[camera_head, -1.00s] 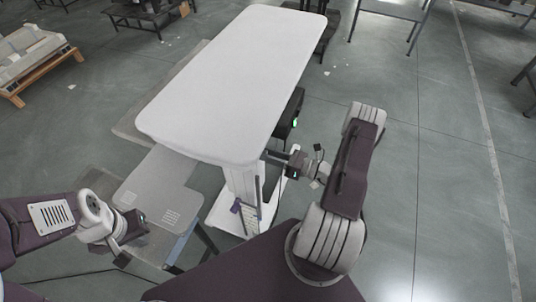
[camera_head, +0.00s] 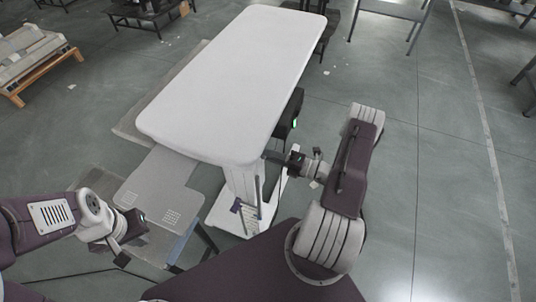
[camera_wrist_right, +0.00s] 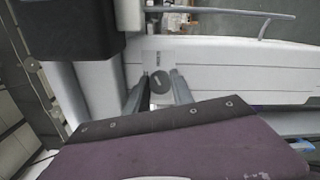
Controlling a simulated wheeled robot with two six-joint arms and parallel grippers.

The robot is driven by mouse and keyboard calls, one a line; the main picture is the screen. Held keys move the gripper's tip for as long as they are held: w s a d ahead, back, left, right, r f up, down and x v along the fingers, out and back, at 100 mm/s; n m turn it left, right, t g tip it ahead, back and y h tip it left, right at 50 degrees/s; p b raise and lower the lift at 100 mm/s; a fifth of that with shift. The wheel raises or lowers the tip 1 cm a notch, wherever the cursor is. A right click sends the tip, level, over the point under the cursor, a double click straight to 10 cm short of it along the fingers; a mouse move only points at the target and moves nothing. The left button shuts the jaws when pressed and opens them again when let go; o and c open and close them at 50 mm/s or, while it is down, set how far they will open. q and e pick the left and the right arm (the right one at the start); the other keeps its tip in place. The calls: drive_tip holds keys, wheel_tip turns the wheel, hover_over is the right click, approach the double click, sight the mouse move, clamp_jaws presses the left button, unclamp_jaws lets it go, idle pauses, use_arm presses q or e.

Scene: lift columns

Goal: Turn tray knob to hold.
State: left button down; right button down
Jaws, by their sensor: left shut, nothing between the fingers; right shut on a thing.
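A dark round knob (camera_wrist_right: 161,82) sits on a light grey plate with a small label above it, in the right wrist view. My right gripper (camera_wrist_right: 158,92) is shut on this knob, with one finger on each side of it. In the head view my right gripper (camera_head: 272,156) reaches in from the right at the near right edge of the white top (camera_head: 235,75), and the knob cannot be made out there. My left gripper (camera_head: 122,258) is shut and empty at lower left, apart from the column.
The white top stands on a pale column (camera_head: 243,185) with a white foot. A grey plate (camera_head: 155,190) lies lower, between the column and my left gripper. A black box with a green light (camera_head: 291,115) hangs at the right side. Floor at far right is clear.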

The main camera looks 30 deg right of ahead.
drive_tip(key=shift+m, duration=1.6)
drive_tip(key=c, duration=1.1)
unclamp_jaws()
drive_tip(key=shift+d, duration=0.1)
drive_tip(key=b+v, duration=0.1)
drive_tip(key=v, duration=0.8)
